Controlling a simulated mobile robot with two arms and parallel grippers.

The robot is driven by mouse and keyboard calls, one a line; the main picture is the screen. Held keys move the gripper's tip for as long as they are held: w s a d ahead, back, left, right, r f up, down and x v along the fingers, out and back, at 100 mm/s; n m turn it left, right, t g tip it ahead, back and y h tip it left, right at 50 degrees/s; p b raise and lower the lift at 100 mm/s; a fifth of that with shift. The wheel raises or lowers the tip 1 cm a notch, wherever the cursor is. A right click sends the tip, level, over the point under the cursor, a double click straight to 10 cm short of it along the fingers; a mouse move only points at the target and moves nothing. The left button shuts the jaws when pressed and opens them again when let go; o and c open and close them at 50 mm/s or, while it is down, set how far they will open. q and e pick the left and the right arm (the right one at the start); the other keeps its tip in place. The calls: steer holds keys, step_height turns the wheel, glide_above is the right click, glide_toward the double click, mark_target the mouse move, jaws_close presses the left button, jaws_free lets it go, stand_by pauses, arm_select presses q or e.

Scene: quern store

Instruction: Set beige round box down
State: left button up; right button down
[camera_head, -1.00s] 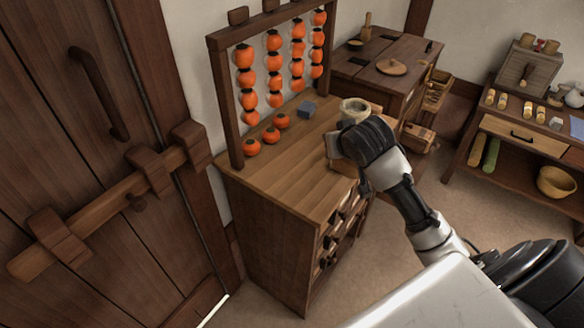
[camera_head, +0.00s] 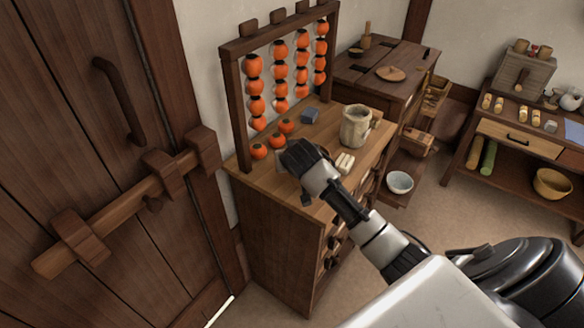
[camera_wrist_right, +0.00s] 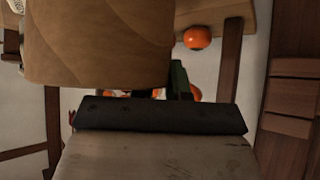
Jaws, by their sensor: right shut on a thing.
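The beige round box (camera_wrist_right: 100,45) fills the upper left of the right wrist view, with a tan, grained, curved side. My right gripper (camera_head: 297,158) is shut on it, over the left part of the wooden cabinet top (camera_head: 268,178), near the loose persimmons. In the head view the gripper hides most of the box. I cannot tell whether its base touches the cabinet top. My left gripper is not in view.
Loose orange persimmons (camera_head: 260,151) lie behind the gripper, below a rack of strung persimmons (camera_head: 256,87). A blue-grey block (camera_head: 310,116), a beige crock (camera_head: 355,127) and pale sticks (camera_head: 345,162) share the top. A white bowl (camera_head: 400,182) is lower right.

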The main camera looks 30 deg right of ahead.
steer(key=shift+f+p, duration=0.35)
steer(key=shift+f, duration=1.55)
steer(key=shift+f, duration=0.2)
steer(key=c, duration=1.1)
jaws_free()
